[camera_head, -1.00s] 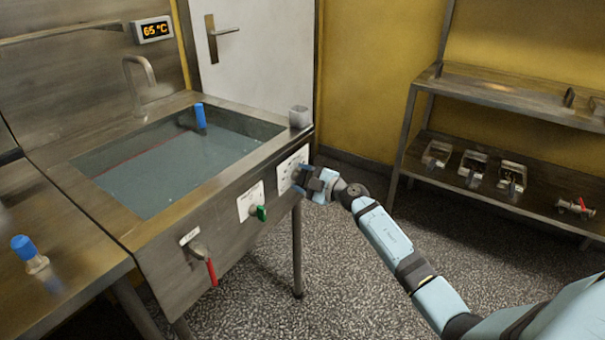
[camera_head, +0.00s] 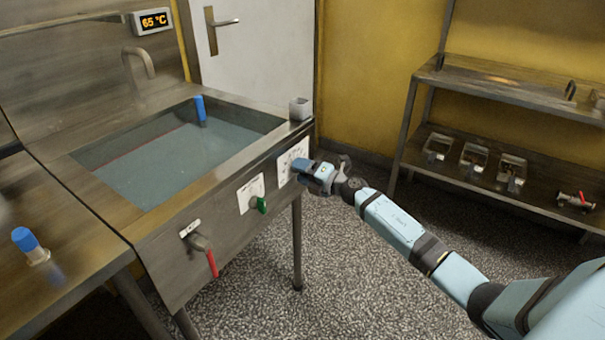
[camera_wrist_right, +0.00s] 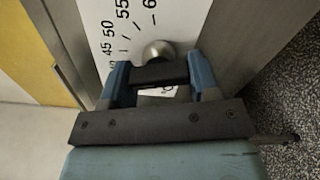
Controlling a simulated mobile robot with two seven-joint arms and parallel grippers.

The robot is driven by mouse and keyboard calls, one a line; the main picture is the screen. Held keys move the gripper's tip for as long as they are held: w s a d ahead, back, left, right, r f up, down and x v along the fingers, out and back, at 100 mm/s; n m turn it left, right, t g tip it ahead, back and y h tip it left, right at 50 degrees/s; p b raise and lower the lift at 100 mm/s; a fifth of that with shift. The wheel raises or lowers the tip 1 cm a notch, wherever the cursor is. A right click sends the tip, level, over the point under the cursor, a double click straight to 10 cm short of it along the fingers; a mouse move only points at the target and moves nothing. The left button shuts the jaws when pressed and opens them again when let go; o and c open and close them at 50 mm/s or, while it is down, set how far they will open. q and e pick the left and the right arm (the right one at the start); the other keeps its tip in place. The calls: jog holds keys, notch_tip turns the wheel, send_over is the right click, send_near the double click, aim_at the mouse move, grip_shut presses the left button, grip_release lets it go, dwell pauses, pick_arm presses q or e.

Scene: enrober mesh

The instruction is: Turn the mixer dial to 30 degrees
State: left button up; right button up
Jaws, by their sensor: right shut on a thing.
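The mixer dial's white scale plate (camera_head: 287,162) is on the sink unit's front panel, near its right end. The plate also shows in the right wrist view (camera_wrist_right: 108,18), with printed numbers including 45, 50 and 55. My right gripper (camera_head: 303,168) is at this plate, its wrist rolled. In the right wrist view its two blue fingers (camera_wrist_right: 158,76) are shut on the dial's dark bar, just below a round silver knob end (camera_wrist_right: 158,50). The gripper hides much of the dial, and I cannot read its setting. My left gripper is not in view.
A second white plate with a green knob (camera_head: 262,205) and a red-handled valve (camera_head: 211,262) sit left on the same panel. A water-filled basin (camera_head: 185,165) is above. A metal shelf (camera_head: 500,95) stands at the right. The floor between is clear.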

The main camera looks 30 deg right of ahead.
jog(key=n, duration=0.1)
jog(key=n+b, duration=0.1)
jog(key=n, duration=0.1)
jog(key=shift+f+n+b, duration=0.25)
jog(key=shift+n+b, duration=0.05)
jog(key=shift+n, duration=0.1)
jog(key=n+b, duration=0.1)
jog(key=n, duration=0.1)
jog(key=shift+d+n, duration=0.1)
jog(key=shift+n, duration=0.3)
jog(key=shift+n+b, duration=0.65)
jog(key=shift+n, duration=0.55)
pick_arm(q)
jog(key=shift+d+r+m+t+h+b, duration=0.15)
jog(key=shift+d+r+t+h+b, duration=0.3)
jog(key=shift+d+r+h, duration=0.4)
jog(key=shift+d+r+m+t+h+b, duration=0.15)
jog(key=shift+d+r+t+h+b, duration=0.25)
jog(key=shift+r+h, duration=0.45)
pick_arm(e)
jog(key=shift+n, duration=1.2)
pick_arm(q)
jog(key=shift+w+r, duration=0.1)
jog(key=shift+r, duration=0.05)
pick_arm(e)
jog(key=o, duration=0.9)
jog(key=shift+r, duration=0.1)
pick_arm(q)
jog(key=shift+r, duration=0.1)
